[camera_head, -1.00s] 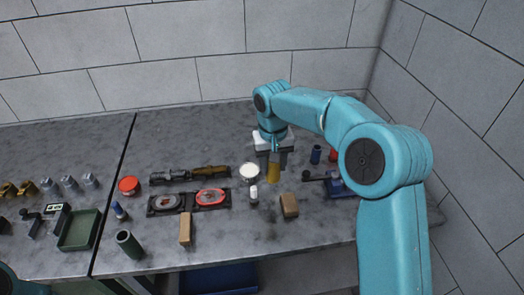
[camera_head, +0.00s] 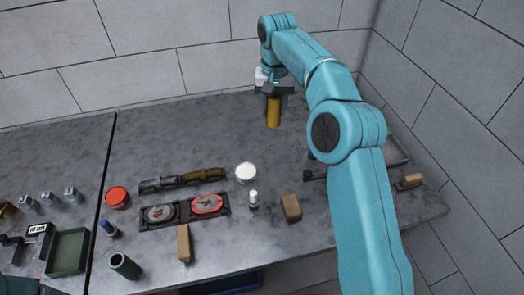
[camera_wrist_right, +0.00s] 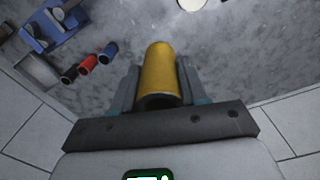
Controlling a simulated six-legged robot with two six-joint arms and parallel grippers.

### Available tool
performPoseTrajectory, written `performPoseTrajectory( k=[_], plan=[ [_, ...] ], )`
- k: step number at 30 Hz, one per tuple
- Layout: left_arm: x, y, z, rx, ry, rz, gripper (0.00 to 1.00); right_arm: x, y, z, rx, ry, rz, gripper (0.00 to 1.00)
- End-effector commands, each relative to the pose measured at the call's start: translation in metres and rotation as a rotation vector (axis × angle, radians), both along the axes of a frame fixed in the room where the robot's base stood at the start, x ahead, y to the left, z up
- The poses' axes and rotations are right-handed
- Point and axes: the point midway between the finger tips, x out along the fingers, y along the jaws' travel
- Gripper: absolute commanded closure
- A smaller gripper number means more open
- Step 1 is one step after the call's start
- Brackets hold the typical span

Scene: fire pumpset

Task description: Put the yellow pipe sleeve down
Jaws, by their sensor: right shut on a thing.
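The yellow pipe sleeve (camera_head: 273,112) is upright between the fingers of my right gripper (camera_head: 273,94), over the back part of the grey table (camera_head: 210,125). My right gripper is shut on its upper part. In the right wrist view the sleeve (camera_wrist_right: 158,72) lies between the two fingers, with its open end toward the camera. I cannot tell whether its lower end touches the table or is just above it. My left gripper is not in view; only a teal bit of my left arm shows at the bottom left corner.
A white round lid (camera_head: 246,173), a small white bottle (camera_head: 253,200) and a tan block (camera_head: 291,208) stand nearer the front. A black tray (camera_head: 184,210) holds round parts. Blue and red cylinders (camera_wrist_right: 88,65) show in the wrist view. Table around the sleeve is clear; walls stand behind.

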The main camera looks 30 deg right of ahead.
Motion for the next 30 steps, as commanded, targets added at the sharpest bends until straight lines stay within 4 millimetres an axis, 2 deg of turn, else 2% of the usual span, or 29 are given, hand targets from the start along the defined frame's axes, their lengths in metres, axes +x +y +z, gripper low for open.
performPoseTrajectory(
  k=[1,4,13,20,27,30],
  plan=[
    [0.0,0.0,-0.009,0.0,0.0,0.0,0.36,-0.002,0.0,-0.016,0.0,0.002,0.0,1.0],
    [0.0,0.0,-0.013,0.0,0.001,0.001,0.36,-0.004,0.0,-0.043,0.0,0.002,-0.001,1.0],
    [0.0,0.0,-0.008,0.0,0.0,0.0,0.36,-0.002,0.001,-0.119,0.0,0.001,0.0,1.0],
    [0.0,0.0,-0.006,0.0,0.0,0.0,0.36,0.0,0.001,-0.145,0.0,0.0,0.001,1.0],
    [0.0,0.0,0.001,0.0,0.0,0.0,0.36,0.001,0.001,-0.18,0.0,0.0,0.001,1.0],
    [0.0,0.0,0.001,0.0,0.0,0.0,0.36,0.002,0.002,-0.185,0.0,-0.001,0.001,1.0]
  ],
)
